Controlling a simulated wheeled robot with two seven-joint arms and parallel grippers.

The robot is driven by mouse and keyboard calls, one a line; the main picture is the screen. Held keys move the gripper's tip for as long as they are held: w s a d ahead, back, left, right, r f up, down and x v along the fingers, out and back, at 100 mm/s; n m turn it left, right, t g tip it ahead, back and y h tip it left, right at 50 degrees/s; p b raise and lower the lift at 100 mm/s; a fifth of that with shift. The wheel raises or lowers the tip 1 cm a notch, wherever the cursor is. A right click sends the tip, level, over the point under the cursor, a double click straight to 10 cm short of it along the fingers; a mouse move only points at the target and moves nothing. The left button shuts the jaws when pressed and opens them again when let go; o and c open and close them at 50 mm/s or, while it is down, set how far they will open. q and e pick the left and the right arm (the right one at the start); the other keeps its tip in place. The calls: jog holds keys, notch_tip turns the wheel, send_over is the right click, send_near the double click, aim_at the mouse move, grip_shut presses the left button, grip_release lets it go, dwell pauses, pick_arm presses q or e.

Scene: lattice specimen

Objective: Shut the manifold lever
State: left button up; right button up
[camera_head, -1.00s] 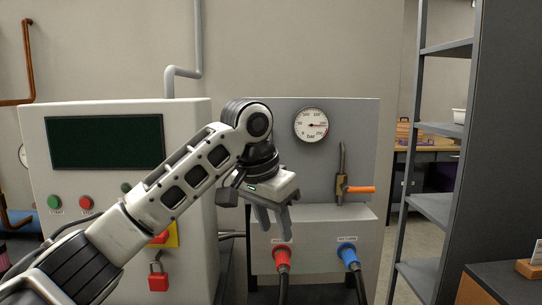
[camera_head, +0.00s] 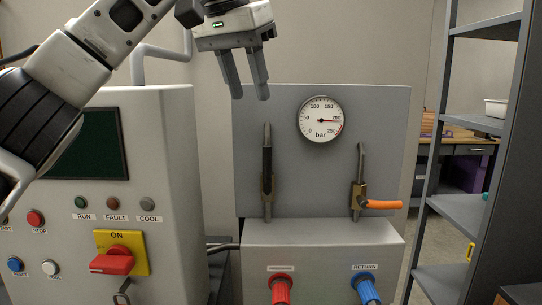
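The manifold is a grey panel (camera_head: 330,190) above a box with a red hose connector (camera_head: 281,290) and a blue one (camera_head: 368,291). Its left valve has a dark lever (camera_head: 267,146) standing upright along the pipe, above a brass body (camera_head: 267,184). Its right valve (camera_head: 358,195) has an orange lever (camera_head: 382,204) pointing right, across its upright pipe. My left gripper (camera_head: 249,97) is at the panel's top left edge in the picture, fingers down, slightly apart with nothing between them. It appears above the dark lever, apart from it. My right gripper is out of view.
A round pressure gauge (camera_head: 320,120) is on the panel, needle near 200 bar. A control cabinet (camera_head: 165,200) with buttons and a red switch (camera_head: 113,261) stands at left. Grey shelving (camera_head: 462,212) stands at right. Space before the panel looks clear.

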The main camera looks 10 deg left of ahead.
aim_at(264, 149)
pick_arm(q)
jog(key=x, duration=1.4)
jog(key=shift+d+f, duration=0.1)
jog(key=shift+f, duration=0.2)
jog(key=shift+c, duration=0.4)
grip_shut()
